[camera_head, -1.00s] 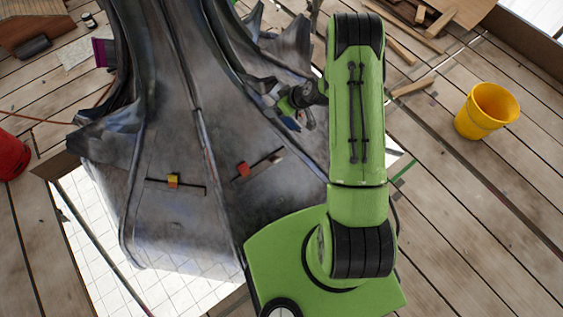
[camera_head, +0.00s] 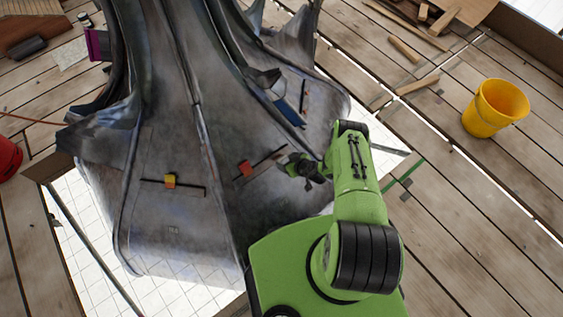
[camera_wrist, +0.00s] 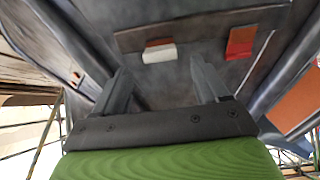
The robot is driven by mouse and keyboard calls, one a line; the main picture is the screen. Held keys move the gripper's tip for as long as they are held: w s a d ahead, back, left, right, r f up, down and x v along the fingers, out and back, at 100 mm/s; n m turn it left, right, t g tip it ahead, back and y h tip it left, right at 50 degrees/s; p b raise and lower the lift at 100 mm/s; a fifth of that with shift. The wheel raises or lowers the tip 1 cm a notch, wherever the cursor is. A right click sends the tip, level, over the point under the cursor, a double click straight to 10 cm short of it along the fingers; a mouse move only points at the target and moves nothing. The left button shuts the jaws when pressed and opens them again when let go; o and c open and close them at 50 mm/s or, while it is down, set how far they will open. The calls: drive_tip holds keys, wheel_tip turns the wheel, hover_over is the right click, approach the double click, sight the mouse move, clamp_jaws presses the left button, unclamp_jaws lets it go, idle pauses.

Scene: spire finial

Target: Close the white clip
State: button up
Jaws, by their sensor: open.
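The white clip (camera_wrist: 159,54) shows in the wrist view as a small white block with a rust-orange piece along its upper edge. It sits on a dark strip (camera_wrist: 198,34) fixed to the grey metal surface. My gripper (camera_wrist: 161,75) is open and empty; its fingers point at the surface, with the clip beyond and between the tips. The clip appears apart from both fingers. In the head view my gripper (camera_head: 284,161) is at the right end of a strip bearing a red clip (camera_head: 244,168); the white clip cannot be made out there.
A red tab (camera_wrist: 241,42) is right of the white clip on the same strip. A red and yellow clip (camera_head: 171,181) sits on the left panel. Raised metal ribs (camera_head: 196,110) divide the spire. A yellow bucket (camera_head: 495,108) stands on planks at right.

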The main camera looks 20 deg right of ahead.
sight(282, 159)
drive_tip(key=b+x, duration=0.3)
drive_tip(key=x, duration=0.3)
drive_tip(key=shift+w+a+f, duration=0.1)
drive_tip(key=shift+f, duration=0.2)
drive_tip(key=shift+r, duration=0.1)
drive_tip(key=c, duration=1.1)
drive_tip(key=shift+o, duration=0.2)
